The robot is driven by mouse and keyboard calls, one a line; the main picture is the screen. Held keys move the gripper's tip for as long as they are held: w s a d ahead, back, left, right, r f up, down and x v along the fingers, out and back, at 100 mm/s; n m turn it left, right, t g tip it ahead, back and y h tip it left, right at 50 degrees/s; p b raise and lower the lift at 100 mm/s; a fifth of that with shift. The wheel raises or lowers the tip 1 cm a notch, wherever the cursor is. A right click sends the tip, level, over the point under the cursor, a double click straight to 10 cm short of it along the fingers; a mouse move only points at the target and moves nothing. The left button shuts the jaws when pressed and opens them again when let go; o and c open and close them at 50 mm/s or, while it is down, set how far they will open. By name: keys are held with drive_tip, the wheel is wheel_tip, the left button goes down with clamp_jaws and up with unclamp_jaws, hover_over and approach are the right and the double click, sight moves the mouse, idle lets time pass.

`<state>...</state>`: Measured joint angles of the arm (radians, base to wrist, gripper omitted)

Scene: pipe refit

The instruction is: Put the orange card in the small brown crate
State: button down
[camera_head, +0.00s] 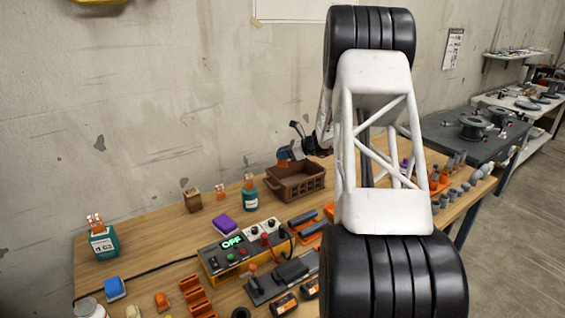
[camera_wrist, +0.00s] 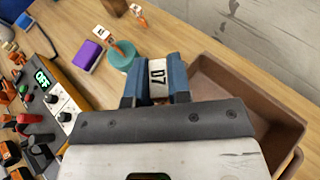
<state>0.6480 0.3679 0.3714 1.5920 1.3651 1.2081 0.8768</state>
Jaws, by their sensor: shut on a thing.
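My gripper (camera_wrist: 155,82) has blue fingers shut on a card (camera_wrist: 158,78) with a white face marked D7. In the head view my gripper (camera_head: 284,157) is small and far off, at the upper left of the small brown crate (camera_head: 308,181), with a little orange showing at its fingertips. In the wrist view the crate (camera_wrist: 219,68) is just right of the fingers, and the held card appears beside its left wall rather than over its middle. The crate's visible interior looks empty. The card's lower end is hidden by the gripper.
A teal container (camera_head: 250,197) with orange-and-white pieces in it stands left of the crate, close to the fingers in the wrist view. A purple block (camera_head: 225,225) and a control box reading OFF (camera_head: 235,258) lie nearer. Another teal container (camera_head: 103,243) stands far left.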

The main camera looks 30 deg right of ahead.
sight(282, 161)
drive_tip(key=shift+f, duration=0.1)
drive_tip(key=shift+f, duration=1.6)
drive_tip(key=shift+f, duration=0.65)
drive_tip(key=c, duration=1.1)
unclamp_jaws()
drive_tip(key=shift+o, duration=0.2)
drive_tip(key=shift+r, duration=0.1)
drive_tip(key=shift+r, duration=0.4)
drive_tip(key=shift+s+d+r, duration=0.1)
drive_tip(key=shift+d+r, duration=0.05)
drive_tip(key=shift+r, duration=0.1)
drive_tip(key=v, duration=1.1)
drive_tip(key=shift+s+d, duration=0.25)
